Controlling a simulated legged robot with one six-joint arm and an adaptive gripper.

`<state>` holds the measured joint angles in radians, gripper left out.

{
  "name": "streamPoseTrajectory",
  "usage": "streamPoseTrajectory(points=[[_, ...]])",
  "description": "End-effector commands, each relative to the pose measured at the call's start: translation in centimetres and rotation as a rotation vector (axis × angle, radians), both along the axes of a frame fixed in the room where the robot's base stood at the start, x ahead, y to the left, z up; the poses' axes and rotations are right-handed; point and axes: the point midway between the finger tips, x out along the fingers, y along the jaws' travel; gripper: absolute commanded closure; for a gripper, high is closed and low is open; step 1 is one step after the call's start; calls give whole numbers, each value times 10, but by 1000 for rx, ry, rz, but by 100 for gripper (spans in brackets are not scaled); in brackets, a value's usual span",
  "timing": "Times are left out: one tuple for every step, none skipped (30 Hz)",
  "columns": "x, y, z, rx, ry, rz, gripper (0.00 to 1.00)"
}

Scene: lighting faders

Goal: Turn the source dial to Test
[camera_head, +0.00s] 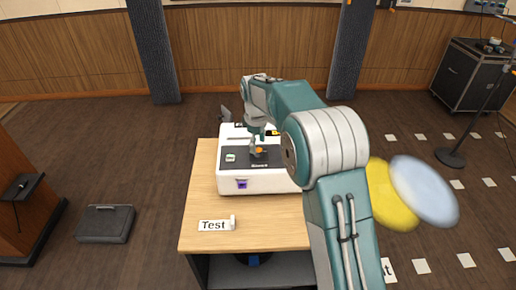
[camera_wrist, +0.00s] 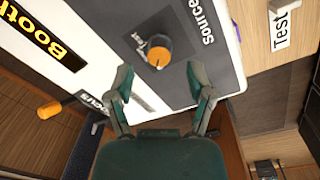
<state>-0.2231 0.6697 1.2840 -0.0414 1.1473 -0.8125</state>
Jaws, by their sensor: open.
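The source dial (camera_wrist: 157,52) is a round knob with an orange top and dark skirt on the grey panel. The word "Source" (camera_wrist: 208,22) is printed beside it. Small white lettering, partly covered, lies at the dial's left edge; I cannot read it surely, nor tell the dial's exact setting. In the head view the dial's orange top (camera_head: 259,150) shows under my gripper (camera_head: 258,135). In the wrist view my gripper (camera_wrist: 160,80) is open and empty, its green fingers spread below the dial in the picture. A "Test" card (camera_head: 213,225) stands on the table; it also shows in the wrist view (camera_wrist: 281,28).
The white console (camera_head: 230,178) sits on a wooden table (camera_head: 202,195). A yellow "Booth" display (camera_wrist: 40,36) and an orange-tipped handle (camera_wrist: 49,110) are near the dial. Yellow (camera_head: 392,203) and pale blurred discs (camera_head: 425,190) appear right of my arm. The table's front left is mostly clear.

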Motion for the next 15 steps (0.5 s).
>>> streamPoseTrajectory(points=[[0,-1,-7,0,1,0,31],[1,-1,-11,-1,0,-1,31],[1,-1,-16,0,1,-1,31],[1,-1,-18,0,1,-1,31],[1,-1,-21,0,1,-1,31],[1,-2,-23,0,0,-1,31],[1,-2,-24,0,0,-1,31],[1,-2,-25,1,-1,-1,31],[1,-2,-26,0,-1,-1,31],[1,-2,-26,0,-1,-1,31],[1,-2,-26,0,-1,-1,31],[1,-2,-26,0,-1,-1,31],[1,-2,-26,0,-1,-1,31],[1,-2,-26,0,-1,-1,31],[1,-2,-26,0,-1,-1,31]])
